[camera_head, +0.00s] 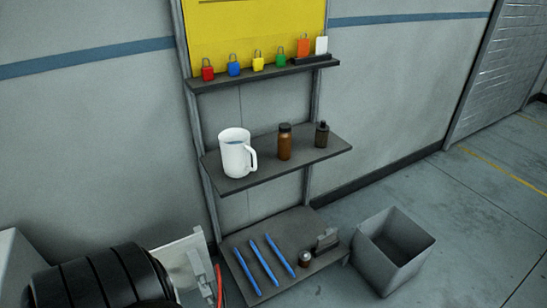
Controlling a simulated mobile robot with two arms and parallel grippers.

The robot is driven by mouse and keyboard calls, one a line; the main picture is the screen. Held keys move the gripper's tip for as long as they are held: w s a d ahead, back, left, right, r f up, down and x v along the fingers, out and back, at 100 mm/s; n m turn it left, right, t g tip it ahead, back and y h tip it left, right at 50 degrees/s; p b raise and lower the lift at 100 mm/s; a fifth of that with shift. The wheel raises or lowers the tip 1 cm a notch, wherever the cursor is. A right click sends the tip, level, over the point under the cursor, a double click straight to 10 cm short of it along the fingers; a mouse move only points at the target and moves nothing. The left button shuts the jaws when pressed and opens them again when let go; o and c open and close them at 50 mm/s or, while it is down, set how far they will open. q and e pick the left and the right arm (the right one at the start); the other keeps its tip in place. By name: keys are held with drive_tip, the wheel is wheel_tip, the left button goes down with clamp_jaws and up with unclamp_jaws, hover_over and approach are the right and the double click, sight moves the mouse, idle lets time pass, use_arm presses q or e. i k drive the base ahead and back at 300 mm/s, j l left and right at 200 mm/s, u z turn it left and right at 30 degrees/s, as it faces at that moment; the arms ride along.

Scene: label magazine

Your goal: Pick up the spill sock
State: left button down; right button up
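I see nothing that I can clearly identify as the spill sock. Three slim blue sticks (267,261) lie side by side on the lowest shelf (293,226); I cannot tell what they are. My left arm comes in at the lower left, with a black ribbed section. Its end, probably my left gripper (205,284), is beside the left edge of the lowest shelf. Its fingers are partly hidden and cut off by the picture edge, so their opening does not show. My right gripper is not in view.
The middle shelf (232,186) holds a white jug (236,153), a brown bottle (284,143) and a dark bottle (322,135). Several coloured padlocks (258,63) stand on the top shelf (215,84). An open grey bin (385,265) stands on the floor at right. Floor further right is clear.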

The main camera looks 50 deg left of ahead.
sight(258, 289)
drive_tip(key=i+u, duration=0.1)
drive_tip(key=i, duration=0.55)
drive_tip(key=i+l+u, duration=0.15)
drive_tip(key=i, duration=0.5)
drive_tip(key=i+l+u, duration=0.1)
drive_tip(key=i, duration=0.5)
drive_tip(key=l, duration=0.1)
